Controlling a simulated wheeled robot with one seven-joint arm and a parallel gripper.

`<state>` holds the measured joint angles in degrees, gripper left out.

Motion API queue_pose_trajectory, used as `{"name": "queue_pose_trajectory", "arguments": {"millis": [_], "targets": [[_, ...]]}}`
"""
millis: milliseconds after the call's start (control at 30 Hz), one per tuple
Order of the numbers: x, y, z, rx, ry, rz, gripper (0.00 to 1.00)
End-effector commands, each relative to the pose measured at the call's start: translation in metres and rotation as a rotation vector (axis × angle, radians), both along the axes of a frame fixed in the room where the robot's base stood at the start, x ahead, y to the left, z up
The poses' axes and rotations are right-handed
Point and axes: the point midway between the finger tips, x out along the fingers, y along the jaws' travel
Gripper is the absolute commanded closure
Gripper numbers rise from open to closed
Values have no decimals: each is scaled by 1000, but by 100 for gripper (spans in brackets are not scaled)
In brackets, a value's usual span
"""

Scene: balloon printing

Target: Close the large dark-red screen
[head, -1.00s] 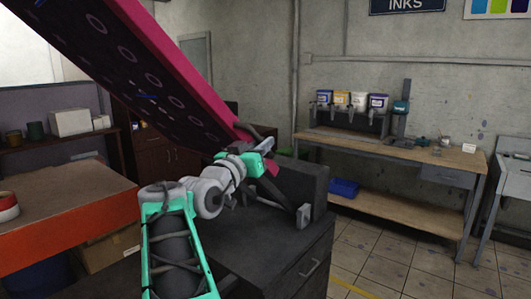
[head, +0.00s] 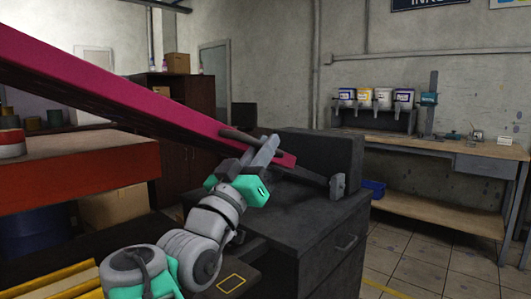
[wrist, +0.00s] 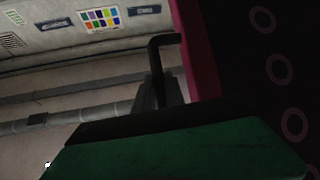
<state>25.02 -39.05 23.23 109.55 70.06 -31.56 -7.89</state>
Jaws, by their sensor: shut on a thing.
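The large dark-red screen (head: 140,100) slants across the head view, its high end out of the frame at upper left and its low end by my gripper. It is still tilted, with its edge towards me. A dark bar handle (head: 238,136) sticks out near its low end. My gripper (head: 265,150) is shut on this handle; the fingertips are partly hidden. In the wrist view, the screen's crimson edge (wrist: 198,50) and its dark underside with rings fill the right, and the bent handle (wrist: 160,65) runs down behind my gripper's green body.
A dark cabinet (head: 310,240) with a block-like housing (head: 325,155) stands beside the screen's low end. A red-orange table (head: 80,170) is at left, with yellow-edged boards below. A bench with ink tubs (head: 435,145) stands at the back right. Floor is free at right.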

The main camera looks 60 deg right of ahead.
Motion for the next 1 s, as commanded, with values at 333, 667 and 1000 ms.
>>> {"name": "queue_pose_trajectory", "arguments": {"millis": [333,667,1000], "targets": [[-1,6,-12,-23,5,1,100],[-1,6,-11,-23,4,1,81],[-1,6,-12,-22,4,3,64]]}}
